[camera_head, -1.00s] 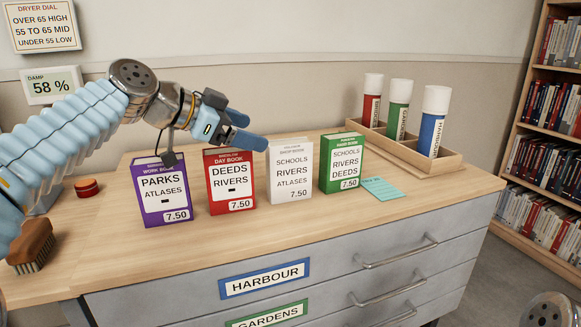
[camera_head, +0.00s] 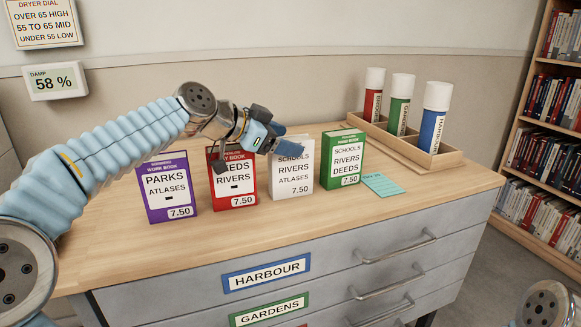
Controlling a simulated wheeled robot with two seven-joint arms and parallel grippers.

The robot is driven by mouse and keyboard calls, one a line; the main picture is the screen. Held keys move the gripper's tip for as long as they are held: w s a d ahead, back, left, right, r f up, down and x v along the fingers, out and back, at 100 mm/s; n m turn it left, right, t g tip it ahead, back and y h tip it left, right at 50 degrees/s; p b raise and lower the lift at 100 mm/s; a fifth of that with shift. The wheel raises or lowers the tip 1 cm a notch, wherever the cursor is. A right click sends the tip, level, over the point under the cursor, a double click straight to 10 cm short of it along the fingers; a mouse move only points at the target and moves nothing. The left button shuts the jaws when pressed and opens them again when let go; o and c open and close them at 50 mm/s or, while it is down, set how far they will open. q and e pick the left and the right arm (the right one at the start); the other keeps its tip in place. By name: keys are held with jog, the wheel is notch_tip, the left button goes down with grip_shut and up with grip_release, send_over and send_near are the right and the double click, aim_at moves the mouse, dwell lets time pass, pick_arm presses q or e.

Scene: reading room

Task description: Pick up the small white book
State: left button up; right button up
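The small white book (camera_head: 293,174) stands upright on the wooden counter, between the red book and the green book. Its cover reads Schools, Rivers, Atlases and 7.50. My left gripper (camera_head: 287,141) is at the top of the white book, with its blue fingers covering the book's top edge and title. The fingers look apart, with nothing held; whether they touch the book is hidden. My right gripper is out of view; only a rounded part of my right arm shows at the lower right corner.
The purple book (camera_head: 168,190) and red book (camera_head: 234,191) stand left of the white one, the green book (camera_head: 343,160) right. A teal card (camera_head: 383,184) lies beside it. A wooden tray (camera_head: 448,160) holds three capped tubes behind. The counter's front strip (camera_head: 240,237) is clear.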

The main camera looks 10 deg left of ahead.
pick_arm(q)
grip_shut()
dwell(0.4)
